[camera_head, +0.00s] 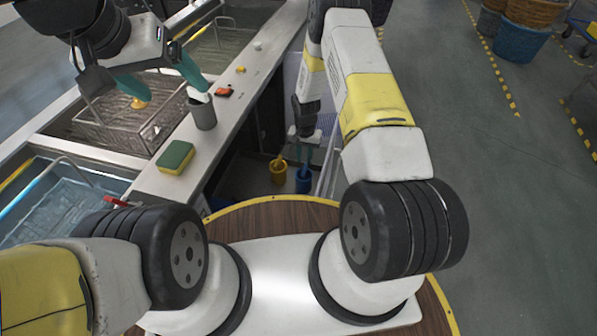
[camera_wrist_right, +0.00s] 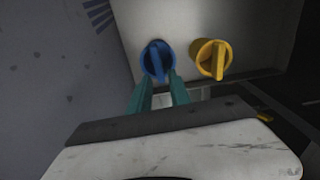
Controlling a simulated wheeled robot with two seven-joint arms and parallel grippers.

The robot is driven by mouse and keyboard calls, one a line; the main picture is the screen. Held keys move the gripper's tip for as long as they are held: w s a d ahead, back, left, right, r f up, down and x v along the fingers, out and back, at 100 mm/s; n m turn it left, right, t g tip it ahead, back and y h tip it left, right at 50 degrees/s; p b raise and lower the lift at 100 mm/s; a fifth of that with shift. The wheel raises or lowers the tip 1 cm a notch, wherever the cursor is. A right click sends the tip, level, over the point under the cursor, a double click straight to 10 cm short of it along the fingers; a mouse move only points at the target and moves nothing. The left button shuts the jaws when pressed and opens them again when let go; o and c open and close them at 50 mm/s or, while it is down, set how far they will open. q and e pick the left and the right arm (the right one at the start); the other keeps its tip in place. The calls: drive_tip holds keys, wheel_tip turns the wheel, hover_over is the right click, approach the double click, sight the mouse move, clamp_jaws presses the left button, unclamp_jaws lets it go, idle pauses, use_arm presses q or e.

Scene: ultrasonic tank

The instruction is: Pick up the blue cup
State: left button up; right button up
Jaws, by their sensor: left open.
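The blue cup (camera_head: 303,183) stands low beside the counter, under my right gripper (camera_head: 303,162). In the right wrist view the blue cup (camera_wrist_right: 155,58) lies just beyond the teal fingertips of the right gripper (camera_wrist_right: 161,80). A gap shows between these fingers, and whether they touch the cup is unclear. A yellow cup (camera_head: 278,170) stands just left of the blue one, and to its right in the wrist view (camera_wrist_right: 205,58). My left gripper (camera_head: 178,92) is open above the counter, with one fingertip near a grey cup (camera_head: 203,115).
On the counter (camera_head: 150,185) are a green-and-yellow sponge (camera_head: 175,157) and a small orange-red object (camera_head: 223,92). A wire basket (camera_head: 125,128) sits in a sink, with a water-filled tank (camera_head: 60,205) nearer. Open floor (camera_head: 480,150) lies to the right.

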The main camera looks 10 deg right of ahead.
sight(304, 174)
drive_tip(key=f, duration=0.9)
drive_tip(key=shift+s+a+f, duration=0.1)
drive_tip(key=shift+s+f, duration=0.15)
drive_tip(key=shift+s, duration=0.15)
clamp_jaws()
